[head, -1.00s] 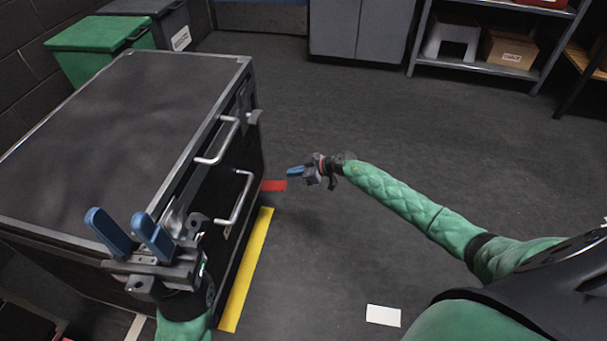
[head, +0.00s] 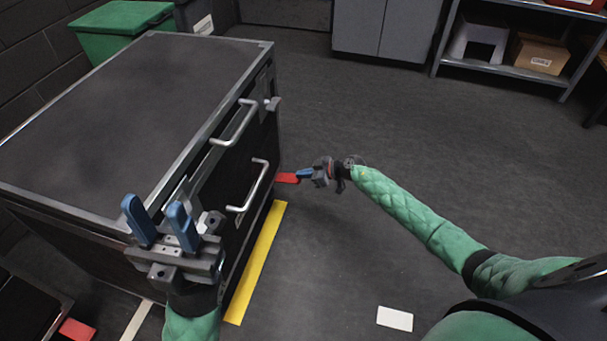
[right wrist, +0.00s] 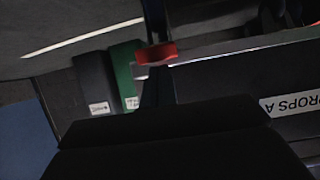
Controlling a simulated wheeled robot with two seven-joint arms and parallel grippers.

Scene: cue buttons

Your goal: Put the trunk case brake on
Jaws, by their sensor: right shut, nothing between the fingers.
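The large black trunk case (head: 120,100) with metal edges and two silver handles fills the left of the head view. Its red brake pedal (head: 287,178) sticks out low at the case's right side. It also shows in the right wrist view (right wrist: 155,53), beside the case labelled "PROPS A" (right wrist: 295,103). My right gripper (head: 303,174) is shut and empty, its blue fingertips right at the pedal's outer end; I cannot tell whether they touch. My left gripper (head: 160,225) is open and empty, upright in front of the case's near side.
A yellow floor strip (head: 257,262) runs along the case. A white card (head: 395,318) lies on the floor. Green (head: 120,28) and dark bins stand behind the case, a shelf (head: 510,72) at the back right. Another red-ended thing (head: 77,330) is at lower left. The middle floor is clear.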

